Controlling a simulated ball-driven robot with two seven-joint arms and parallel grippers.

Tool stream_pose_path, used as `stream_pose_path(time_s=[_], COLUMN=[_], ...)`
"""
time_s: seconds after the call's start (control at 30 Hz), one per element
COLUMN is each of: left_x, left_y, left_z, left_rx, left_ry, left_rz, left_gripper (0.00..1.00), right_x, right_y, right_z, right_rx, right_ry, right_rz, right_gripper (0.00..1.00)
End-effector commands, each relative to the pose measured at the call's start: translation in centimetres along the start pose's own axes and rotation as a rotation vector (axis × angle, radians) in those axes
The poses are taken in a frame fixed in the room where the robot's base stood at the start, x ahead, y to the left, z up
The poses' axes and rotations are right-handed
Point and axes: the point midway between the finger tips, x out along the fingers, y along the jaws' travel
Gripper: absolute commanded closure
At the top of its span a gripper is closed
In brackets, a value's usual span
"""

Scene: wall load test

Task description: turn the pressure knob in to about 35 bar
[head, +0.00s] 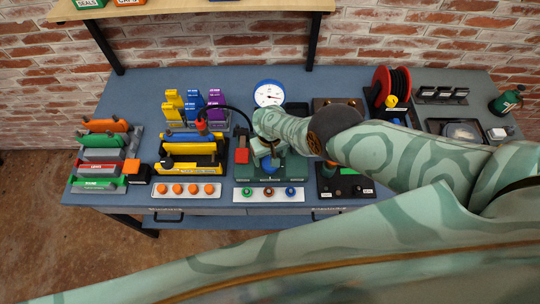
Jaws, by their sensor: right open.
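The round pressure gauge (269,93) with a blue rim and white face stands at the back middle of the bench; its reading is too small to tell. A green unit (296,167) lies in front of it, with a red block (242,152) at its left. A blue round knob (270,168) shows on the unit, partly hidden by my right gripper; I cannot tell for sure that it is the pressure knob. My right gripper (267,158) is open and points down just over the knob; contact cannot be told. My left gripper is not in view.
A white strip with coloured knobs (269,202) lies at the front edge, beside one with orange knobs (186,199). Yellow racks (195,153) stand left, a red cable reel (381,86) right. A black hose arches left of the gripper. My arm covers the right front.

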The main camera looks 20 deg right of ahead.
Motion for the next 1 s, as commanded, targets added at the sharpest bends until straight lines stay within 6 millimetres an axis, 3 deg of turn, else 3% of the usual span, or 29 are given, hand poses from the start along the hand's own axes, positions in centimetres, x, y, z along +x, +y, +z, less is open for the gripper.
stream_pose_path(time_s=[0.03,0.1,0.5,0.63,1.0], left_x=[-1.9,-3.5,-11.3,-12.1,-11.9], left_y=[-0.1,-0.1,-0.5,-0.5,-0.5], left_z=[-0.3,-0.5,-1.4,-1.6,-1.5], left_rx=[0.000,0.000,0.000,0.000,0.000], left_ry=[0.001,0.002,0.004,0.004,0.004], left_rz=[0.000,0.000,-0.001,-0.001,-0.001], left_gripper=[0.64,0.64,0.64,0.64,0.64], right_x=[-2.0,-3.7,-11.6,-12.5,-12.3], right_y=[0.0,0.0,0.0,0.0,0.0], right_z=[0.0,0.0,0.0,0.0,0.0], right_rx=[0.000,0.000,-0.001,-0.001,0.000], right_ry=[0.000,0.000,-0.001,-0.001,-0.001], right_rz=[0.000,0.000,0.000,0.000,0.000], right_gripper=[0.27,0.27,0.27,0.27,0.27])
